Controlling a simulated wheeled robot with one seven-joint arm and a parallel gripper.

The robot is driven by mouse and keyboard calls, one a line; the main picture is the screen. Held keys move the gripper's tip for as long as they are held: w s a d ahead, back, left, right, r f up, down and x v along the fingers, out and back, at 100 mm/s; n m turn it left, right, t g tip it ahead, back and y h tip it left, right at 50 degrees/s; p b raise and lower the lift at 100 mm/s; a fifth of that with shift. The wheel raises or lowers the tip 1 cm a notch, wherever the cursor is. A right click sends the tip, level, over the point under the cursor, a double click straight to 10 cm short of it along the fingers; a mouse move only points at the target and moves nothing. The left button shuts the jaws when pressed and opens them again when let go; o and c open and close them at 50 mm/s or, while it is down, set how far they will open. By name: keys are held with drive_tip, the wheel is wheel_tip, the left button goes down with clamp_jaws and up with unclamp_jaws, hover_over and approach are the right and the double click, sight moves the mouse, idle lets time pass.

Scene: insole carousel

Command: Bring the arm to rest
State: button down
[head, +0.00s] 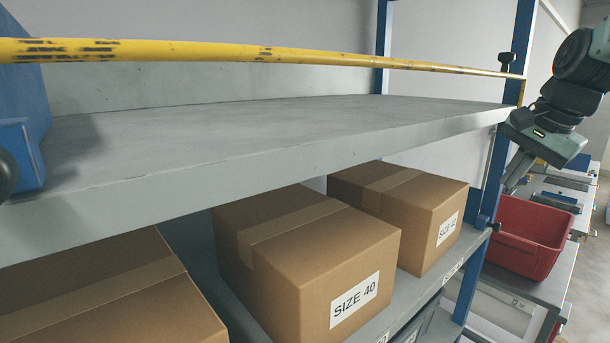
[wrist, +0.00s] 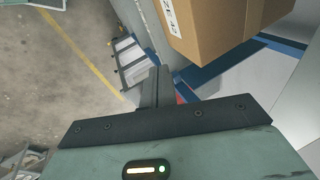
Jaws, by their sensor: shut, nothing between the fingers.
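My gripper (head: 517,172) hangs at the upper right of the head view, at the end of my raised arm. It points down and to the left, beside the right end of the shelf rack and above a red bin. Its fingers are together, with nothing between them. In the wrist view the shut fingers (wrist: 155,88) show above the dark edge of the gripper body.
A grey shelf (head: 300,125) with a yellow bar (head: 260,54) spans the head view. Cardboard boxes (head: 300,262) stand on the level below. A blue post (head: 505,130) is close to my gripper. The red bin (head: 520,232) stands right of it. Open floor (wrist: 50,60) shows in the wrist view.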

drive_tip(key=s+a+f+n+g+h, duration=0.1)
drive_tip(key=s+a+f+n, duration=0.3)
drive_tip(key=s+f+n, duration=0.45)
drive_tip(key=s+a+f+n+g, duration=0.1)
drive_tip(key=s+a+f+n, duration=0.4)
drive_tip(key=f, duration=0.7)
drive_tip(key=s+a+f+n+g+b, duration=0.2)
drive_tip(key=s+a+f+n+b, duration=0.4)
drive_tip(key=s+a+f+b, duration=0.8)
drive_tip(key=a+f+b, duration=0.1)
drive_tip(key=a+b, duration=0.1)
drive_tip(key=b, duration=0.2)
drive_tip(key=shift+a+f, duration=0.1)
